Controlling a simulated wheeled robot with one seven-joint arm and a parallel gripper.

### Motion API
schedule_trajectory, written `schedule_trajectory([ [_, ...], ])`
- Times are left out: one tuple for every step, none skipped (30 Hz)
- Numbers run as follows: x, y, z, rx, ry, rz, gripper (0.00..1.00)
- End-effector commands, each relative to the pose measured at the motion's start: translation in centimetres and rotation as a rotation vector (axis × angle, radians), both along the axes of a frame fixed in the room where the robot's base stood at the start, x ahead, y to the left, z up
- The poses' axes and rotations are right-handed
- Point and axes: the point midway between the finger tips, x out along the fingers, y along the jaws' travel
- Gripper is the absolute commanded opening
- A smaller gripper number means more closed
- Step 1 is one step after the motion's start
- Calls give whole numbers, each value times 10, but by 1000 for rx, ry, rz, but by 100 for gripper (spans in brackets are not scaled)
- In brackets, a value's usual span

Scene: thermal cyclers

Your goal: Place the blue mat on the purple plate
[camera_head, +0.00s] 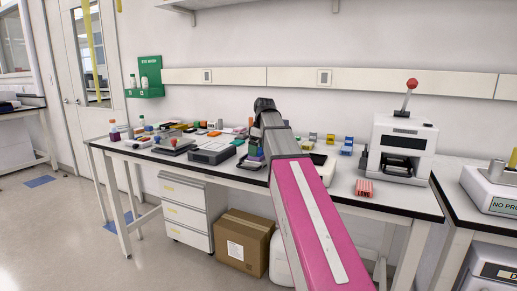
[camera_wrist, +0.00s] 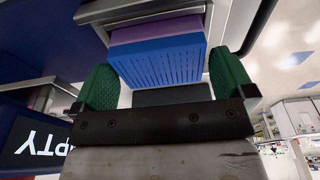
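In the wrist view a blue mat (camera_wrist: 165,65) with rows of small slots lies flat against a purple plate (camera_wrist: 155,29); their faces touch. My gripper (camera_wrist: 166,75) has green fingertips spread wide, one on each side of the blue mat. The mat reaches across between them, but I cannot tell whether the fingers press on its sides. In the head view my arm reaches over the bench and hides much of the gripper area; small purple, green and dark pieces show just left of the arm.
In the wrist view a grey frame borders the purple plate, with a dark blue body at left and a sign (camera_wrist: 38,147). In the head view the bench (camera_head: 345,197) holds several small items, a white press-like device (camera_head: 403,140) and a red striped block (camera_head: 364,188).

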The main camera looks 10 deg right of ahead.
Motion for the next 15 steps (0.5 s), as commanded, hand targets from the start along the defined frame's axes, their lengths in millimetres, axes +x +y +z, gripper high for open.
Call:
schedule_trajectory([
  [0,0,0,0,0,0,100],
  [0,0,0,0,0,0,100],
  [0,0,0,0,0,0,100],
  [0,0,0,0,0,0,100],
  [0,0,0,0,0,0,100],
  [0,0,1,0,0,0,100],
  [0,0,2,0,0,0,100],
  [0,0,4,0,0,0,100],
  [0,-1,7,-1,-1,0,100],
  [0,-1,9,0,-1,0,100],
  [0,-1,13,0,-1,0,100],
  [0,-2,18,0,-1,0,100],
  [-1,-3,22,0,-2,0,100],
  [-1,-3,28,0,-1,0,100],
  [-1,-4,35,0,-2,0,100],
])
